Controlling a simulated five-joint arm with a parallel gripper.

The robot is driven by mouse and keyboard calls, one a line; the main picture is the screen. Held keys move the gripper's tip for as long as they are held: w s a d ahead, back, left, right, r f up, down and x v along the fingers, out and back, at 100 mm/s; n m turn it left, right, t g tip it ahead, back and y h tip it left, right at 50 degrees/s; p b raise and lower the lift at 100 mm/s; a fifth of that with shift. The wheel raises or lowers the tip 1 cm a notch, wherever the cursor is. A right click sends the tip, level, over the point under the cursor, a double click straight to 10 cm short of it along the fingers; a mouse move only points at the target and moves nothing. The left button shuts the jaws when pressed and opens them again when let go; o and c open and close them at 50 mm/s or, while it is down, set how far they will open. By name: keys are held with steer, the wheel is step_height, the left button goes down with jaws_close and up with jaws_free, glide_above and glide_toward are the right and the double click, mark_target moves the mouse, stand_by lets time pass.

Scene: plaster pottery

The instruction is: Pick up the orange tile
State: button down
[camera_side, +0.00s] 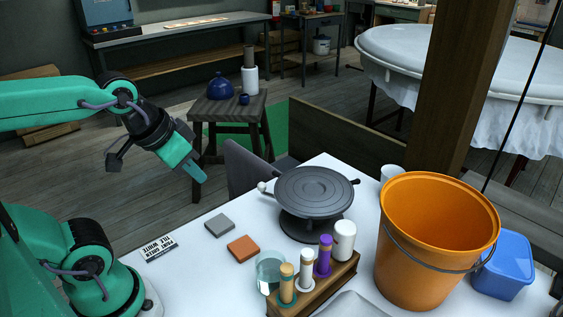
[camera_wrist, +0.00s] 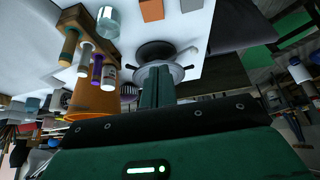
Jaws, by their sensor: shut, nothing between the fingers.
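The orange tile (camera_side: 243,248) lies flat on the white table, beside a grey tile (camera_side: 219,225). In the wrist view the orange tile (camera_wrist: 151,10) is at the top edge, partly cut off, with the grey tile (camera_wrist: 191,5) to its right. My gripper (camera_side: 203,178) is green, shut and empty. It is raised in the air, up and to the left of both tiles, apart from them. In the wrist view my shut gripper (camera_wrist: 156,72) points up the picture, with the tiles beyond its tips.
A dark turntable (camera_side: 314,192) stands right of the tiles. A glass jar (camera_side: 270,270) and a wooden rack (camera_side: 318,287) of handled tools stand close to the orange tile's right. A printed card (camera_side: 159,248) lies to the left. A large orange bucket (camera_side: 432,240) stands far right.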

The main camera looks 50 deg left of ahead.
steer(key=shift+c, duration=2.2)
jaws_free()
steer(key=w+f+g, duration=0.2)
steer(key=w+f, duration=0.1)
steer(key=f, duration=0.2)
steer(key=w+f+g, duration=0.1)
steer(key=w+f, duration=0.2)
steer(key=f, duration=0.3)
steer(key=w+f+g, duration=0.2)
steer(key=w+f, duration=0.1)
steer(key=f, duration=0.2)
steer(key=shift+w+d+f+m+g, duration=0.25)
steer(key=shift+d+f+m+g, duration=0.05)
steer(key=shift+d+f, duration=0.1)
steer(key=shift+f, duration=0.1)
